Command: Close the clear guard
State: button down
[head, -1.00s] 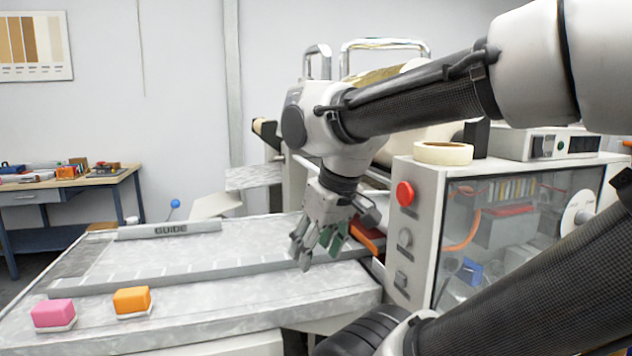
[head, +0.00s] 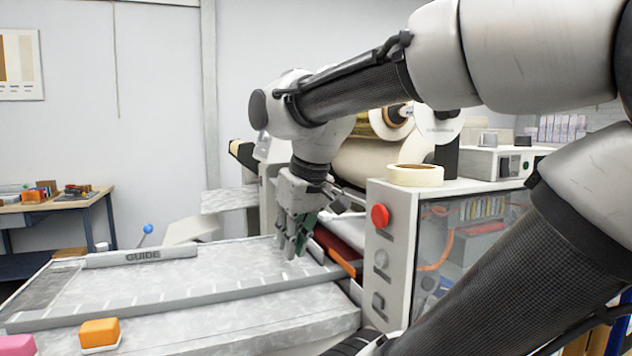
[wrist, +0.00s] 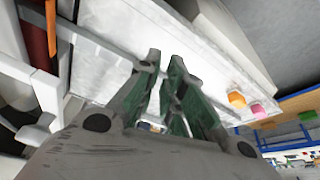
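My gripper (head: 290,250) points down over the pale feed table (head: 190,290), at its right end beside the dark red roller (head: 340,248). The wrist view shows its two green-padded fingers (wrist: 163,62) with a narrow gap and nothing between them. A pale bar (wrist: 95,42) passes behind the fingers there; I cannot tell whether they touch it. The clear guard cannot be made out with certainty; my arm covers much of the machine's upper part. A clear pane (head: 470,235) shows on the control cabinet at right.
The control cabinet (head: 395,205) with a red button (head: 380,216) and a tape roll (head: 415,175) stands right of my gripper. A guide bar (head: 140,256), an orange block (head: 99,333) and a pink block (head: 16,345) lie on the left. The middle of the feed table is clear.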

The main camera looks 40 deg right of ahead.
jog(key=w+d+r+m, duration=0.1)
jog(key=w+d+r, duration=0.1)
jog(key=d+r, duration=0.45)
jog(key=w+d+r+m+g, duration=0.1)
jog(key=w+d+r, duration=0.15)
jog(key=r, duration=0.65)
jog(key=w+d+r+m, duration=0.2)
jog(key=d+r, duration=0.3)
jog(key=r, duration=0.3)
jog(key=shift+h, duration=0.3)
jog(key=x, duration=0.4)
jog(key=s+x, duration=0.1)
jog(key=x, duration=0.8)
jog(key=shift+s+a+f, duration=0.1)
jog(key=shift+a+f, duration=0.25)
jog(key=shift+f, duration=0.2)
